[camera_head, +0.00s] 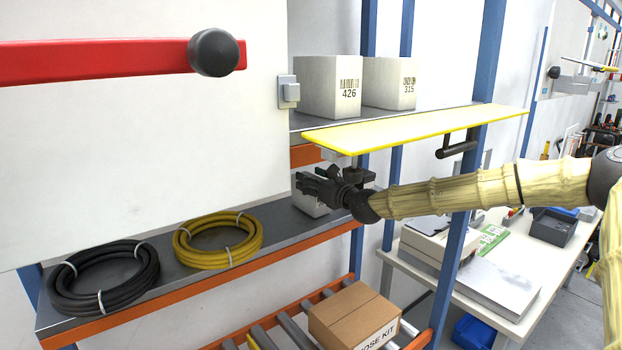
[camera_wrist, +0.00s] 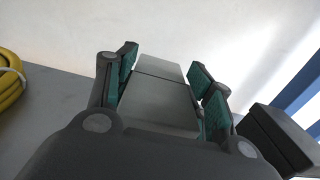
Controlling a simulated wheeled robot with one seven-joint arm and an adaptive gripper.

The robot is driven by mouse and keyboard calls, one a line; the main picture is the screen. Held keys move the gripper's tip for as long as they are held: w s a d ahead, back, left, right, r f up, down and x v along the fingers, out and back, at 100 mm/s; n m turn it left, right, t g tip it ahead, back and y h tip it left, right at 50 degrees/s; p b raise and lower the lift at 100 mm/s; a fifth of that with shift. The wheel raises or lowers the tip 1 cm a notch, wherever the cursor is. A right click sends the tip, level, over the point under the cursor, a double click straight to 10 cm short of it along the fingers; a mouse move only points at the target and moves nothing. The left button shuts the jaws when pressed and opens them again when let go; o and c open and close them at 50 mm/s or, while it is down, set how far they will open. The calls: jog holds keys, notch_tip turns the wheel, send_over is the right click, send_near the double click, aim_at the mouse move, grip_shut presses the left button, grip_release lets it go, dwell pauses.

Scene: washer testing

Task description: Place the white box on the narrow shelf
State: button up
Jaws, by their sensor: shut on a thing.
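The white box (camera_head: 309,207) is partly hidden behind my gripper (camera_head: 322,187) at the middle grey shelf. In the wrist view the box (camera_wrist: 158,103) looks grey and lies between the green-padded fingers of my gripper (camera_wrist: 166,75), which is shut on it. I cannot tell whether the box touches the shelf beneath. A narrow pale-yellow shelf board (camera_head: 415,127) with a bright yellow rim juts out above my gripper and forearm.
Boxes marked 426 (camera_head: 331,87) and 315 (camera_head: 389,83) stand on the upper shelf. A yellow hose coil (camera_head: 217,239) and a black one (camera_head: 103,278) lie left on the middle shelf. A white panel (camera_head: 140,140) blocks the left. A blue post (camera_head: 466,200) stands right.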

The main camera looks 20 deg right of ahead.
jog(key=shift+f, duration=0.1)
dwell(0.3)
jog(key=o, duration=1.5)
jog(key=shift+o, duration=0.2)
jog(key=shift+s, duration=0.1)
jog(key=b+v, duration=0.3)
jog(key=v, duration=0.9)
jog(key=shift+b, duration=0.3)
